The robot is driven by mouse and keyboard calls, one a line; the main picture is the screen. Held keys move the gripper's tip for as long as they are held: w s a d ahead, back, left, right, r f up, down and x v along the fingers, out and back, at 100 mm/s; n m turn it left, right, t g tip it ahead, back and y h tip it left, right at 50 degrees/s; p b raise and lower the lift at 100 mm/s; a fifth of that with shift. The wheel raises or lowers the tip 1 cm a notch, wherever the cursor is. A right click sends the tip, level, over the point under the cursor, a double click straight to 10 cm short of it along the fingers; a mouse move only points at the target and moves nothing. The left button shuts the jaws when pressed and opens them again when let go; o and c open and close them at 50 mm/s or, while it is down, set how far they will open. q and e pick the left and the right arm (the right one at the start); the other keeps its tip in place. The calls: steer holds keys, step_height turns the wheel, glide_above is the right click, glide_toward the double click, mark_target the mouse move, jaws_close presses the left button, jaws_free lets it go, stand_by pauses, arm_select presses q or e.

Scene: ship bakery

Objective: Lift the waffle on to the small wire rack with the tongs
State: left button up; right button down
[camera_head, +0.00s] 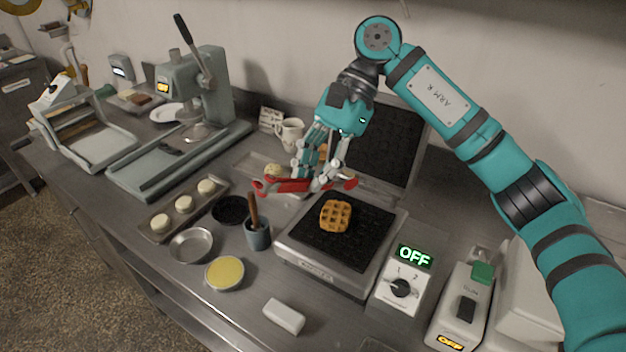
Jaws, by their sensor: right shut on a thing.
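The waffle (336,216) is golden brown and lies on the black lower plate of the open waffle iron (300,252). My right gripper (318,178) is above the back left part of that plate, behind the waffle and apart from it. It is shut on the red-ended tongs (286,186), whose red parts show on both sides of the fingers. The fingers hide the middle of the tongs. I cannot clearly make out the small wire rack; the area behind the gripper is partly hidden. My left gripper is not in view.
The iron's dark lid (383,145) stands raised behind. A control box (402,288) reading OFF stands at its right. A cup with a brush (258,235), a tin of yellow filling (225,273) and a tray of dough rounds (160,235) are on the left. A white block (284,316) lies in front.

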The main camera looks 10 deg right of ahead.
step_height(320, 180, up, 6)
steer(key=p, duration=0.3)
steer(key=shift+r, duration=0.25)
steer(key=c, duration=1.4)
jaws_free()
steer(key=shift+o, duration=0.2)
steer(key=shift+w+d+f+m+t, duration=0.1)
steer(key=shift+d+f+m+t, duration=0.2)
steer(key=shift+f+m, duration=0.2)
steer(key=w+d+f+m+t+h, duration=0.1)
steer(key=d+m+t, duration=0.4)
steer(key=m, duration=0.7)
steer(key=w+d+f+m+t+h, duration=0.1)
steer(key=d+f+m+t+h, duration=0.2)
steer(key=m, duration=0.9)
steer(key=d+t+h, duration=0.2)
steer(key=d+t, duration=0.1)
steer(key=d, duration=0.1)
